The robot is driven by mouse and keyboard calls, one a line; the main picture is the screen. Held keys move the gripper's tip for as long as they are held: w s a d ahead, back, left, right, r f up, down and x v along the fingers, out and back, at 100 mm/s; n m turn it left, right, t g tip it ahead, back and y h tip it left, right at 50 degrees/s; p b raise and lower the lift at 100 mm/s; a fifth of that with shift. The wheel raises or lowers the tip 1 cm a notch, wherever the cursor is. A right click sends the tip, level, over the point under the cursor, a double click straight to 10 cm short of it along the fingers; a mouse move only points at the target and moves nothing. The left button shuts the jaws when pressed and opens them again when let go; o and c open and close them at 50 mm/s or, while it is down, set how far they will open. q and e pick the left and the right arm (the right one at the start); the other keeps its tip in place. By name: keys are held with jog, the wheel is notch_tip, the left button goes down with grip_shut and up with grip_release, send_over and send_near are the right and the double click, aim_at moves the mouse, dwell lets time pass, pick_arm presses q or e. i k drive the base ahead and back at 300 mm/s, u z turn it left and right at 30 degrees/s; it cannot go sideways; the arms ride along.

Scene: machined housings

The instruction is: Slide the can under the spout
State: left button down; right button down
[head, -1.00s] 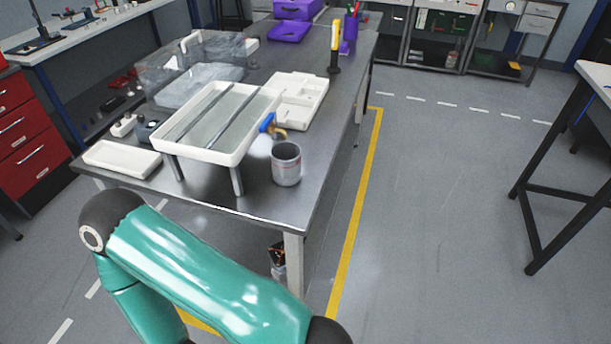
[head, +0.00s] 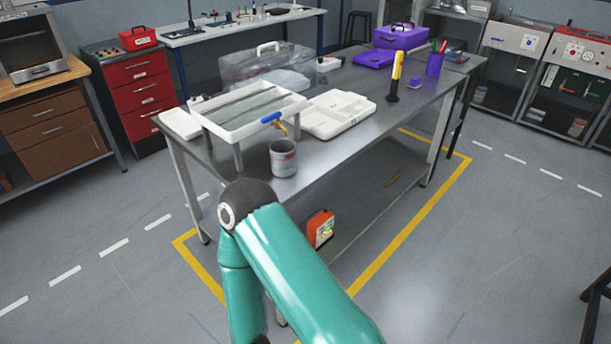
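The can (head: 283,158) is a grey, open-topped cylinder with a reddish band. It stands upright on the steel table near its front edge. A white raised tray (head: 245,133) on legs stands behind it to the left. The spout (head: 281,126) is brass-coloured with a blue handle (head: 270,117) and comes off the tray's right front corner. The can stands in front of the spout; I cannot tell how much, if any, is directly beneath it. One green arm of mine crosses the lower middle of the view. Neither gripper shows.
A white compartment tray (head: 338,121) lies right of the spout. A flat white tray (head: 180,124) is at the table's left end. A clear bin (head: 262,72) stands behind. A yellow-handled tool (head: 395,76) stands farther right. The table (head: 345,157) is bare along its front right.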

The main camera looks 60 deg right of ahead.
aim_at(283, 151)
jog(key=z, duration=0.35)
jog(key=k, duration=0.2)
jog(key=u, duration=1.2)
jog(key=i, duration=0.1)
jog(key=z, duration=3.15)
jog(key=i, duration=1.05)
jog(key=u, duration=0.25)
